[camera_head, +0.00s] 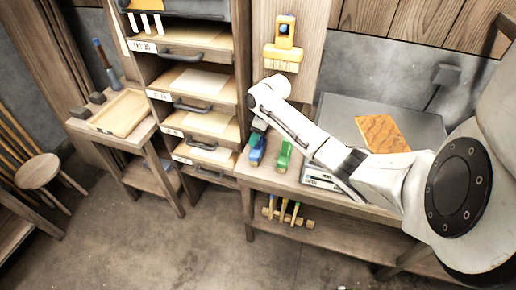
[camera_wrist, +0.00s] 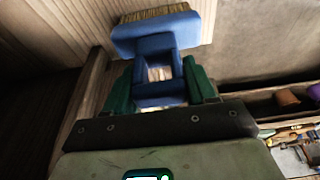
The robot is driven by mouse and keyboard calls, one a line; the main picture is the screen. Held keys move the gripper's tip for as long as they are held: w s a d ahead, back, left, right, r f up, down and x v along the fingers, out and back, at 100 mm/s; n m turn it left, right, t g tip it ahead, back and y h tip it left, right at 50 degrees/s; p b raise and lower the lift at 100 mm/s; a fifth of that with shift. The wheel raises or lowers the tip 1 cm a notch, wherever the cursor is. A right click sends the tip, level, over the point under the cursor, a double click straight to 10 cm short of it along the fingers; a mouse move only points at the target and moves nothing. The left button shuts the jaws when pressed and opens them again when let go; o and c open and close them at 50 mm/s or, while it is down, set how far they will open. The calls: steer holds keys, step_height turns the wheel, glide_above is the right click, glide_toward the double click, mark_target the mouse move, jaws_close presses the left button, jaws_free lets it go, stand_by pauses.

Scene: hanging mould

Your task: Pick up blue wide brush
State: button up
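The blue wide brush (camera_head: 257,150) is at the left end of the workbench, directly below my gripper (camera_head: 258,131). In the wrist view the blue brush (camera_wrist: 154,42) shows its wide blue head, pale bristles at the far end and a handle with an opening. My gripper's green fingers (camera_wrist: 160,88) lie on both sides of the handle and appear to touch it. I cannot tell whether the brush is clear of the bench top.
A green brush (camera_head: 284,156) stands close on the right. A yellow wide brush (camera_head: 284,45) hangs on the panel behind. The workbench (camera_head: 228,164) also bears a grey plate with an orange-brown board (camera_head: 382,133). A drawer cabinet (camera_head: 201,82) stands left; the floor (camera_head: 190,240) in front is clear.

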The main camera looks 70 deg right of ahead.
steer(key=c, duration=0.9)
steer(key=shift+r, duration=0.1)
steer(key=shift+r+b, duration=0.3)
steer(key=shift+r, duration=0.3)
step_height(320, 180, up, 2)
steer(key=shift+r+b, duration=0.1)
steer(key=shift+b, duration=0.3)
steer(key=a+b, duration=0.1)
steer(key=a, duration=0.5)
steer(key=s+a+b, duration=0.1)
steer(key=a, duration=1.1)
steer(key=shift+s+b, duration=0.2)
steer(key=shift+b, duration=0.2)
